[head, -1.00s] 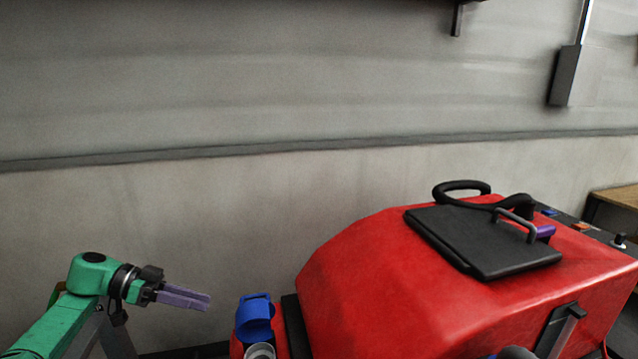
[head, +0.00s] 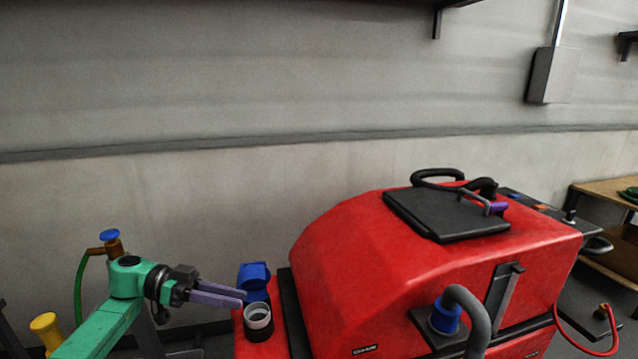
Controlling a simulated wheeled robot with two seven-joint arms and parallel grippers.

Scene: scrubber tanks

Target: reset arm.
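My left gripper (head: 243,298) comes in from the lower left on its green arm, with two purple fingers pointing right. The fingers lie almost on top of each other in this view, so I cannot tell whether there is a gap between them. No object shows between them. The fingertips appear beside a blue flip cap (head: 254,276) and a round pale-rimmed opening (head: 258,316) at the left end of the red scrubber machine (head: 380,260). I cannot tell whether they touch. My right gripper is out of view.
A black lid (head: 445,214) with a handle lies on top of the machine. A grey hose (head: 471,312) with a blue collar rises at its front. A brown, blue-topped fitting (head: 111,243) with a green hose stands behind my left arm. A wooden shelf (head: 610,190) is at right.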

